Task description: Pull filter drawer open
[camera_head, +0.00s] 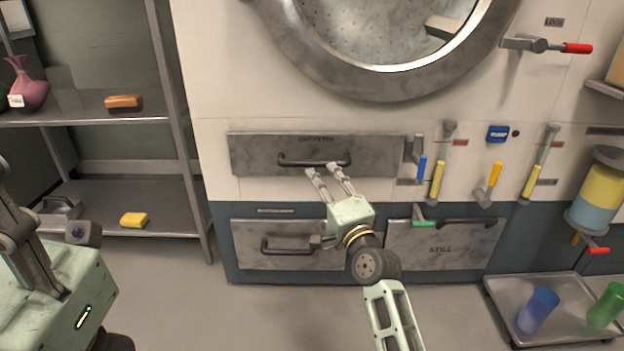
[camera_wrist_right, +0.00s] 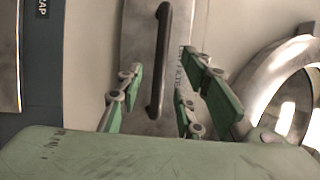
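The filter drawer (camera_head: 375,155) is a grey metal panel in the white machine front, below the round door. It looks shut, flush with the front. Its dark bar handle (camera_head: 300,161) runs level in the head view. In the right wrist view, the handle (camera_wrist_right: 160,60) stands upright beside partly hidden lettering. My right gripper (camera_head: 321,169) is open and empty, its fingertips at the handle's lower edge. In the wrist view the handle appears between the two spread fingers (camera_wrist_right: 165,78); contact cannot be told. My left arm shows at the left edge, without a clear view of its gripper.
Lower drawers (camera_head: 255,232) sit beneath, one partly behind my right arm. Levers with blue and yellow grips (camera_head: 437,180) are right of the filter drawer. A metal shelf (camera_head: 90,117) stands left. A tray (camera_head: 497,292) with blue and green cups lies lower right.

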